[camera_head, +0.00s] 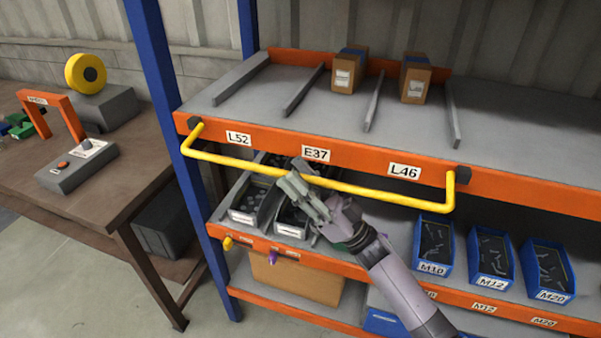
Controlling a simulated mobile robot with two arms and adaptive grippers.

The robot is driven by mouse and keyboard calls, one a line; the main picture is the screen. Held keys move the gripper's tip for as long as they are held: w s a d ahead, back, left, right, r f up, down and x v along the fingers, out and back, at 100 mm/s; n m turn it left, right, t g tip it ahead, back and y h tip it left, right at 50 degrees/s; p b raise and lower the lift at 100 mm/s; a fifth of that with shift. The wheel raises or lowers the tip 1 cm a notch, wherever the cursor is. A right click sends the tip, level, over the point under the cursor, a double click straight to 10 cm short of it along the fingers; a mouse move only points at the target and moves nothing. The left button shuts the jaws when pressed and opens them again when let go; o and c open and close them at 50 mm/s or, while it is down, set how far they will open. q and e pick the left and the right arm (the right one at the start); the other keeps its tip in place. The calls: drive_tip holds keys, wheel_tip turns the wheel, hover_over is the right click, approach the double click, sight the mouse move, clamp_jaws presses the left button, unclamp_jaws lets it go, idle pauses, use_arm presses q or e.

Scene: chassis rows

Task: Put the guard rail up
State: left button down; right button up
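The yellow guard rail (395,196) is a long bar with bent ends, joined to dark brackets at both ends of the orange shelf front. It sits low, about level with the orange edge and out in front of it. My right gripper (298,177) is at the rail, left of its middle, reaching up from below. Its fingers look spread, one above the rail and one below and in front of it. The gripper hides a short piece of the rail, and I cannot tell whether the fingers touch it. My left gripper is not in view.
Two brown boxes (345,72) stand between dividers on the upper shelf (240,95). A blue post (160,80) rises at the left, beside a brown workbench (110,185).

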drive_tip(key=shift+c, duration=0.6)
clamp_jaws()
idle(0.3)
